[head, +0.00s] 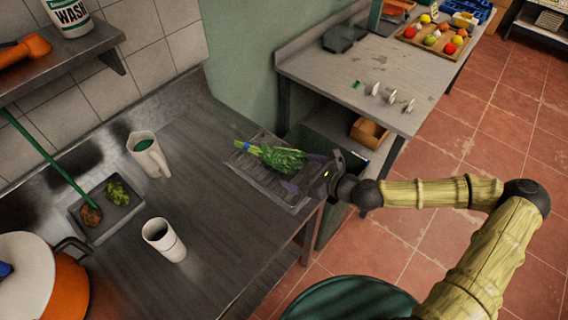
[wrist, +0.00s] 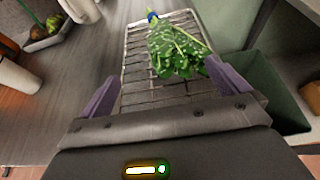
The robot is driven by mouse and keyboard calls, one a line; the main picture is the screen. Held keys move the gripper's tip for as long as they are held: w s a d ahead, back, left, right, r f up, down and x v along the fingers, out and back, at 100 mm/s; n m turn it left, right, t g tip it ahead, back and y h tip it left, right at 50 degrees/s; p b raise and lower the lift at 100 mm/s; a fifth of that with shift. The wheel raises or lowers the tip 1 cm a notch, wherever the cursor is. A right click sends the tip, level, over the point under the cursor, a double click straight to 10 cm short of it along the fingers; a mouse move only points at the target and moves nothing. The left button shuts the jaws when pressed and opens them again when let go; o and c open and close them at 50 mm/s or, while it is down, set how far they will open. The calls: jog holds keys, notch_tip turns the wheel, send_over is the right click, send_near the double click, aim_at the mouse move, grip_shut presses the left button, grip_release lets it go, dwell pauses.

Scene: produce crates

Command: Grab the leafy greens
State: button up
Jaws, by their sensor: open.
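The leafy greens (head: 277,157) are a green bunch tied with a blue band, lying on a dark grid rack (head: 265,182) at the right end of the metal counter. In the wrist view the greens (wrist: 178,52) lie on the rack (wrist: 140,88), leaves toward me and the blue band at the far end. My gripper (head: 308,172) is at the rack's right side, close to the leaf end. In the wrist view my gripper (wrist: 168,92) has its two purple fingers spread wide, with nothing gripped. The leaves show ahead between the fingers. I cannot tell whether a finger touches them.
A white pitcher (head: 148,155), a white cup (head: 163,240), a tray (head: 82,232) with two produce items and an orange pot (head: 60,285) stand on the counter to the left. A green bin (head: 325,150) is right of the rack. A second table (head: 335,82) is behind.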

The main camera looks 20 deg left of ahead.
aim_at(290, 164)
jog(key=shift+w+a, duration=0.15)
jog(key=shift+a, duration=0.15)
jog(key=p+x, duration=0.2)
jog(key=x, duration=0.2)
jog(key=shift+w+a, duration=0.3)
jog(key=c, duration=1)
jog(key=shift+r, duration=0.1)
notch_tip(290, 164, up, 10)
jog(key=shift+f+b, duration=0.1)
jog(key=shift+b, duration=0.65)
